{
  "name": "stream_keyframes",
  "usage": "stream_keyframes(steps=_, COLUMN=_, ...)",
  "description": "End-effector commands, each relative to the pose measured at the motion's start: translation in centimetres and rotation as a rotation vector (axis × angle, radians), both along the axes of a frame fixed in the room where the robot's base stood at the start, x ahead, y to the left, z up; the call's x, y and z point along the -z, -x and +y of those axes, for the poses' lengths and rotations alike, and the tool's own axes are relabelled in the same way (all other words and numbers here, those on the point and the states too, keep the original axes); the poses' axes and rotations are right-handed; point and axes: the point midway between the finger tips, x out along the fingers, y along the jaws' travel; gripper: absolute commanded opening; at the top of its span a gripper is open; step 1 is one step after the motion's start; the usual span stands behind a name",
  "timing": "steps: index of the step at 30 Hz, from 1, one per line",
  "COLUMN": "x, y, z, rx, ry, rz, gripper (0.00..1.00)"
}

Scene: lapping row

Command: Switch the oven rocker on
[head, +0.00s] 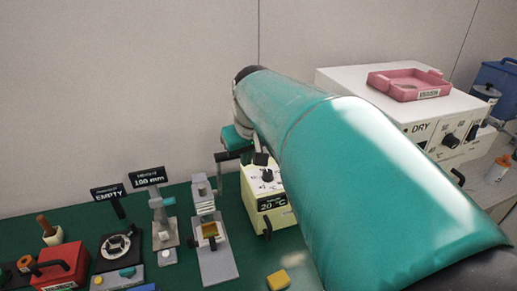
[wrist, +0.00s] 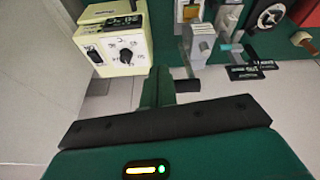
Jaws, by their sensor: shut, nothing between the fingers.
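The small cream box (head: 248,196) has a dial and a dark display reading 20 °C; I take it for the oven. It also shows in the wrist view (wrist: 112,66), seen upside down. There a black rocker (wrist: 94,54) sits beside the dial (wrist: 127,55); which way it is tipped is too small to tell. In the head view my arm hides that side of the panel. My gripper (wrist: 172,86) is shut and empty. It is apart from the rocker in the wrist view. In the head view its dark end (head: 261,158) shows just above the dial, partly behind my arm.
A white cabinet marked DRY (head: 340,80) carries a pink tray (head: 405,85) at the right. Left of the cream box stand a grey stand (head: 216,262), a black dial plate (head: 119,249) and a red block (head: 62,266) on the green bench. A wall rises behind.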

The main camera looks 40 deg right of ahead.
Motion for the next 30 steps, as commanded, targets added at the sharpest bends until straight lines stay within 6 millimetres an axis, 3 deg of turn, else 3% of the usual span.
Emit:
stream_keyframes(steps=1, x=0.1, y=-0.7, z=-2.3, rx=0.024, ry=-0.004, rz=0.014, gripper=0.00)
stream_keyframes(steps=7, x=0.7, y=-2.6, z=-10.2, rx=0.077, ry=-0.026, rz=0.053, gripper=0.00)
stream_keyframes(steps=12, x=1.9, y=-3.0, z=-16.9, rx=0.115, ry=-0.049, rz=0.077, gripper=0.00)
stream_keyframes(steps=15, x=2.5, y=-2.8, z=-19.8, rx=0.129, ry=-0.060, rz=0.085, gripper=0.00)
stream_keyframes(steps=20, x=3.0, y=-2.7, z=-22.1, rx=0.137, ry=-0.068, rz=0.089, gripper=0.00)
stream_keyframes(steps=30, x=3.0, y=-2.6, z=-22.3, rx=0.137, ry=-0.069, rz=0.090, gripper=0.00)
